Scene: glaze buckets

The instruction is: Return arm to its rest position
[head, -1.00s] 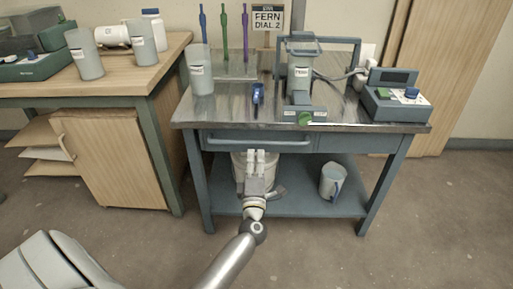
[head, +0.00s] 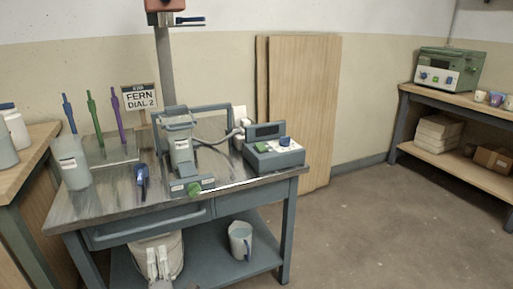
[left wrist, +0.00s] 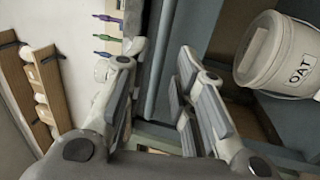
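My left gripper (head: 158,264) shows at the bottom left of the head view, in front of the bench's lower shelf and below the drawer handle. In the left wrist view its two fingers (left wrist: 155,60) stand apart with nothing between them. A pale bucket (head: 166,244) stands behind the gripper on the lower shelf, partly hidden by it. In the left wrist view a bucket marked OAT (left wrist: 280,58) lies to the right of the fingers, apart from them. My right gripper is in neither view.
The metal bench (head: 235,190) carries a device with a cup (head: 180,145), a control box (head: 272,152), a beaker (head: 73,165) and a FERN DIAL 2 sign (head: 140,98). A jug (head: 241,240) stands on its lower shelf. The floor (head: 390,220) to the right is clear.

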